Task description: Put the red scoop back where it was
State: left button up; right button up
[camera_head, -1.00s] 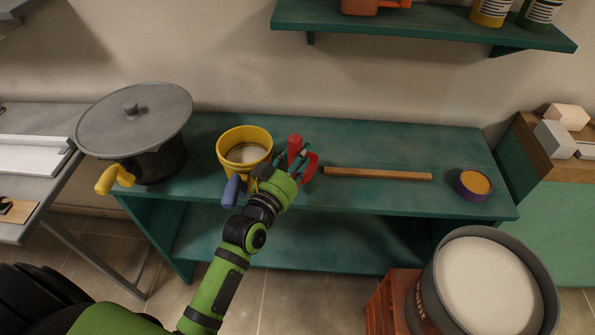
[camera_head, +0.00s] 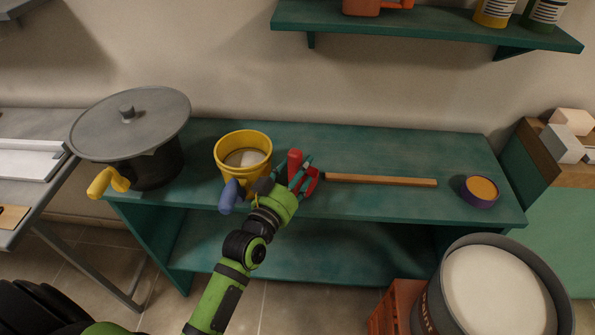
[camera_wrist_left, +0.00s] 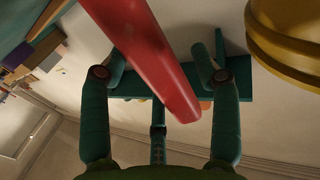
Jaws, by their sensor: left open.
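The red scoop (camera_head: 295,162) is on the green bench beside the yellow bucket (camera_head: 221,160), its handle pointing up and its wider part toward the right. My left gripper (camera_head: 297,178) is at the scoop with its fingers apart. In the left wrist view the scoop's red handle (camera_wrist_left: 150,62) passes between the open fingers of my gripper (camera_wrist_left: 162,66), with gaps on both sides. The gripper hides part of the scoop, and I cannot tell exactly how its base rests. My right gripper is out of view.
A blue-handled thing (camera_head: 230,196) is close beside my left wrist. A wooden stick (camera_head: 385,180) and a purple tub (camera_head: 480,193) lie to the right. A dark lidded pot (camera_head: 150,168) stands left. A shelf (camera_head: 430,28) hangs above; a large grey bucket (camera_head: 428,305) stands in front at right.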

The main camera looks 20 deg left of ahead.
pick_arm(q)
jog(key=s+a+b, duration=0.1)
jog(key=s, duration=1.1)
jog(key=shift+a+r+b, duration=0.15)
jog(key=shift+r+b, duration=0.05)
jog(key=shift+b, duration=0.1)
jog(key=s+d+f+g, duration=0.1)
jog(key=s+f+g, duration=0.25)
jog(key=f, duration=1.25)
jog(key=s+f+g, duration=0.3)
jog(key=f+g, duration=0.2)
jog(key=f, duration=1.2)
jog(key=s+a+f+g+y, duration=0.1)
jog(key=s+f+g, duration=0.3)
jog(key=s+f, duration=0.6)
jog(key=s+a+f+m+g, duration=0.1)
jog(key=s+f+g, duration=0.3)
jog(key=s+f, duration=0.6)
jog(key=s+a, duration=0.1)
jog(key=s, duration=0.6)
jog(key=shift+a+y, duration=0.25)
jog(key=shift+y, duration=0.15)
